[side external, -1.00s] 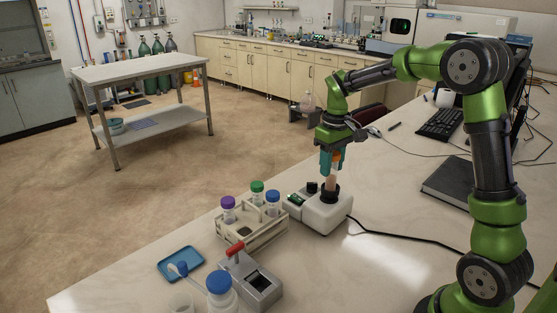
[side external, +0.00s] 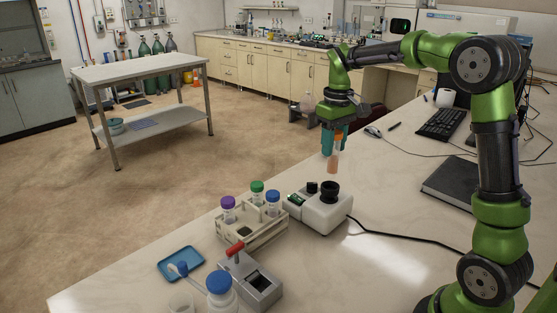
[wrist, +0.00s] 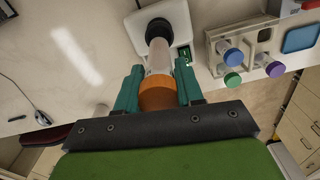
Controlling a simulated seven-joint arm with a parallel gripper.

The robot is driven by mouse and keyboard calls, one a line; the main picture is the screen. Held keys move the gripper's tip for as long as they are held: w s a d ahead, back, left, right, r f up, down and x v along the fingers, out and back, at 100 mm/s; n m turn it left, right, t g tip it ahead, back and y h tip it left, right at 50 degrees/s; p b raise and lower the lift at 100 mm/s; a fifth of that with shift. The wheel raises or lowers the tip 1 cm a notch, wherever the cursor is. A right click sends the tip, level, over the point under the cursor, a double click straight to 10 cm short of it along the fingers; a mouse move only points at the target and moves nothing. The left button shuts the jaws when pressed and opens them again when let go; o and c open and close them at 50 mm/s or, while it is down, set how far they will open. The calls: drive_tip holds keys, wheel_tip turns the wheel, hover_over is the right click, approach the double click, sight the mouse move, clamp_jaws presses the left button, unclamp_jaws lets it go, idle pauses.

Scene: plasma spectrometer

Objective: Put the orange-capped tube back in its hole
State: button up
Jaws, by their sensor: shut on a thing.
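My gripper (side external: 335,138) is shut on the orange-capped tube (side external: 333,161), which hangs upright above the white mixer-like device (side external: 320,212). The tube's bottom is clear of the device's black cup (side external: 330,190). In the wrist view the orange cap (wrist: 158,95) sits between the teal fingers, and the clear tube body reaches away toward the black cup (wrist: 158,30). The wooden rack (side external: 252,232) stands left of the device. It holds tubes with purple (side external: 228,203), green (side external: 257,187) and blue (side external: 272,197) caps. An empty hole (side external: 244,232) shows at its front.
A grey device with a red-handled lever (side external: 255,282), a blue tray (side external: 181,264) and a blue-capped bottle (side external: 220,290) stand in front of the rack. A black cable (side external: 400,237) crosses the bench. A black book (side external: 455,182) and keyboard (side external: 440,123) lie to the right.

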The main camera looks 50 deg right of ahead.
drive_tip(key=shift+r, duration=0.25)
